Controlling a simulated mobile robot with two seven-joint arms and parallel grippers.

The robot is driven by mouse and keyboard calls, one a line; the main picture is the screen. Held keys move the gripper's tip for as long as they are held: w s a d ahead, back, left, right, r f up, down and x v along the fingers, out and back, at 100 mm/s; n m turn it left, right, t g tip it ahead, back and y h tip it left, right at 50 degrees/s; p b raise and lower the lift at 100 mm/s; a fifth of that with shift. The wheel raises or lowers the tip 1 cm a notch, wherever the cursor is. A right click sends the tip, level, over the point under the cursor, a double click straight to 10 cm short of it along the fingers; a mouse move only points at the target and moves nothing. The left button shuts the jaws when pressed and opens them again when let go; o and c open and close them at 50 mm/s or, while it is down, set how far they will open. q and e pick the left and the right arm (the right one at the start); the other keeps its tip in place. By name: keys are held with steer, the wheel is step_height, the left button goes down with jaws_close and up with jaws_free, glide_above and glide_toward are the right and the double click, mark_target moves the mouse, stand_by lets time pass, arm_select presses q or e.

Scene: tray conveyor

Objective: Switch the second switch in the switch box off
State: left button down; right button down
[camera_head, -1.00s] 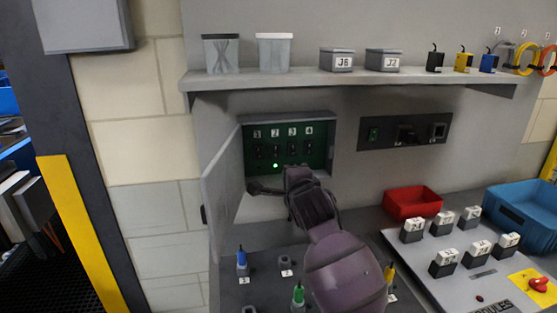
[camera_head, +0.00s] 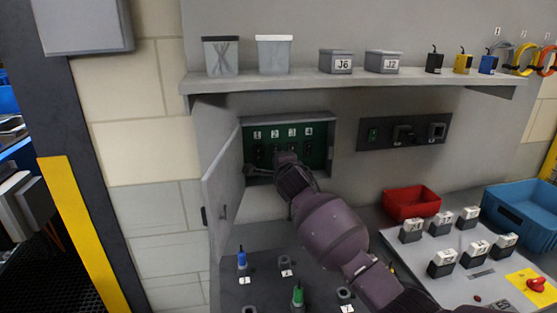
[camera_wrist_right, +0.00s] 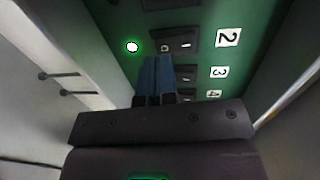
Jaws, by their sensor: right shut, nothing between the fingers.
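The switch box (camera_head: 333,150) is on the wall with its grey door (camera_head: 222,180) open to the left. Its green panel has a row of dark switches labelled 1 to 4. In the right wrist view the second switch (camera_wrist_right: 182,41) is beside its label 2 (camera_wrist_right: 228,38), and a lit green-white lamp (camera_wrist_right: 132,47) is on its other side. My right gripper (camera_head: 284,160) is inside the box opening. Its blue fingertips (camera_wrist_right: 157,68) are shut and empty, right at the second switch's edge; I cannot tell whether they touch. In the head view the gripper hides the lamp and lower switch area.
The third switch (camera_wrist_right: 186,73) lies close beside the fingertips. A shelf (camera_head: 350,78) with bins runs above the box. A dark socket panel (camera_head: 404,133) is to the right. A red bin (camera_head: 411,203) and a work surface with plugs are below.

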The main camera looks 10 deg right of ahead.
steer(key=shift+w+f, duration=0.1)
steer(key=shift+w, duration=0.8)
